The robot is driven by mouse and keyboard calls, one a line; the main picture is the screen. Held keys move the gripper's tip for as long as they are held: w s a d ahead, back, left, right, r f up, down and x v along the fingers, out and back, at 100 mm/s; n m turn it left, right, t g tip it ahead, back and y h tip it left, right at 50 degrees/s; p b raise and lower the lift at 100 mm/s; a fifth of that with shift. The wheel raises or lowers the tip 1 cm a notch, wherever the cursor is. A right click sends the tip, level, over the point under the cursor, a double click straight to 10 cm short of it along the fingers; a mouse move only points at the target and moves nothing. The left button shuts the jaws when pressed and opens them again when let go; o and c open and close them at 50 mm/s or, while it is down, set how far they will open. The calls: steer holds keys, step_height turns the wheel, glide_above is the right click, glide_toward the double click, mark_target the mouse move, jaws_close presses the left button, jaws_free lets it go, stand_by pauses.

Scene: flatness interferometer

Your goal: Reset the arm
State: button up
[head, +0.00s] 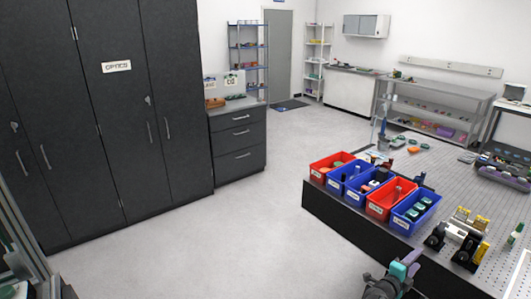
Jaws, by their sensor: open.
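My gripper (408,264) shows at the bottom of the head view, right of centre, with dark grey, teal and purple parts. It is open, and I see nothing held in it. In the picture it is in front of the near edge of the perforated optical table (453,193), below the bins. Most of my arm is out of view.
Red and blue bins (365,204) line the table's left edge, with black and yellow optical mounts (459,237) to their right. Dark cabinets (100,110) and a drawer unit (238,142) stand at left. The grey floor (205,235) between is clear.

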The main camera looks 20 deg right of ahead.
steer(key=w+a+f+n+t+y+b, duration=0.35)
steer(key=w+a+f, duration=0.5)
steer(key=a, duration=0.35)
steer(key=w+a+f+n+t+y+b, duration=0.35)
steer(key=w+a+f, duration=0.5)
steer(key=a, duration=0.35)
steer(key=w+a+f+n+g+y+b, duration=0.15)
steer(key=a+f+n+y, duration=0.25)
steer(key=a+f, duration=0.45)
steer(key=w+a+f+n+y+b, duration=0.1)
steer(key=a+f+n+y+b, duration=0.15)
steer(key=a+f+n, duration=0.6)
steer(key=s+a+f+n+g+y+b, duration=0.1)
steer(key=s+a+f+n+g+y, duration=0.15)
steer(key=s+a+f, duration=0.55)
steer(key=s+a+f+n+g+y+b, duration=0.1)
steer(key=s+a+f+n+g+y, duration=0.1)
steer(key=s+a+f+g, duration=0.5)
steer(key=s+r+n+g, duration=0.1)
steer(key=s+n+g, duration=0.2)
steer(key=s, duration=0.6)
steer(key=s+r+n+g+h, duration=0.1)
steer(key=s+r+n+g, duration=0.1)
steer(key=s, duration=0.8)
steer(key=shift+n+g, duration=0.8)
steer(key=shift+g, duration=0.2)
